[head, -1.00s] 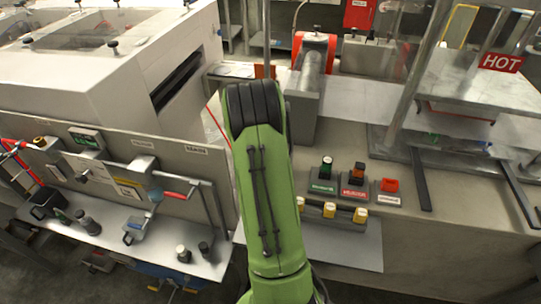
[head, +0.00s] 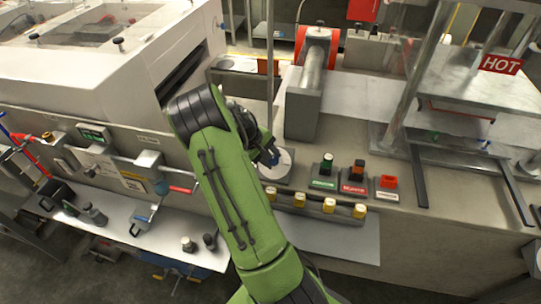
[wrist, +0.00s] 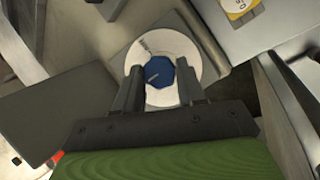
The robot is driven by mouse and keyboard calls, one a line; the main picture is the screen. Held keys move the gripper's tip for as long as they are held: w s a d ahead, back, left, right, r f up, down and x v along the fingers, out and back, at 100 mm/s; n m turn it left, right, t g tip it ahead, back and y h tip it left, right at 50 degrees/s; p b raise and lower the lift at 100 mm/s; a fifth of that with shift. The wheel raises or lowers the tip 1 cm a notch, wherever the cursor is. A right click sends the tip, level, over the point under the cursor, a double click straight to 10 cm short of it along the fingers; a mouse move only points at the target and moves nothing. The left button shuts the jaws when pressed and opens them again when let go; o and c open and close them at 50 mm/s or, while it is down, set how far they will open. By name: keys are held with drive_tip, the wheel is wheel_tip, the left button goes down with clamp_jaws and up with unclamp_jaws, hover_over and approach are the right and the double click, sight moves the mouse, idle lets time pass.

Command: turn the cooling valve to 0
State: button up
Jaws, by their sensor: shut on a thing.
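The cooling valve shows in the wrist view as a blue knob (wrist: 158,73) on a round white dial (wrist: 194,50). The knob carries a short light line. Small dark marks sit near the dial's upper left, too small to read. My gripper (wrist: 160,78) has one finger on each side of the knob and is shut on it. In the head view, the white dial (head: 284,166) lies on the bench, left of the green push button, and my gripper (head: 268,155) reaches down to it from the left. The arm and gripper hide part of the dial and most of the knob.
Several yellow knobs (head: 329,206) line the bench's front. A roller unit (head: 308,95) stands behind. A white machine (head: 90,85) fills the left.

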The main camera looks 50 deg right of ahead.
idle(0.4)
drive_tip(key=o, duration=1.1)
drive_tip(key=shift+c, duration=0.2)
drive_tip(key=p+v, duration=0.2)
drive_tip(key=v, duration=1.3)
drive_tip(key=shift+w+a+r, duration=0.2)
drive_tip(key=shift+a+r, duration=0.05)
drive_tip(key=shift+a, duration=0.1)
